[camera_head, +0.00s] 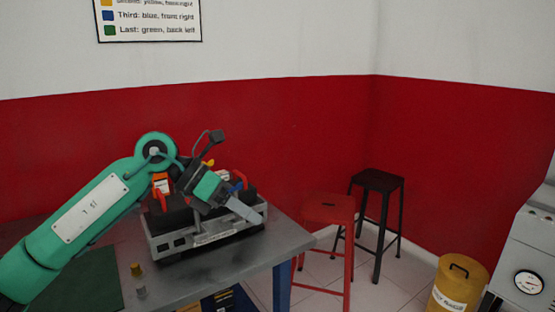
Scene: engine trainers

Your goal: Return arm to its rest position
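My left arm (95,207), green with a white plate, reaches in from the left. It bends at a round joint and points down to the right. My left gripper (245,210) is in front of the engine trainer (180,240), over its right half. Its grey fingers overlap in this view, so I cannot tell whether they are open or shut, or whether they touch the trainer. The trainer has a grey base, black blocks and red, orange, yellow and blue parts on top, partly hidden by my arm. My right gripper is out of view.
The trainer stands on a grey table (185,285) with a dark green mat (85,285) and a small brass-topped piece (138,280) at the front. Right of it are a red stool (328,210), a black stool (377,182), a yellow bin (458,283) and a grey machine (525,255).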

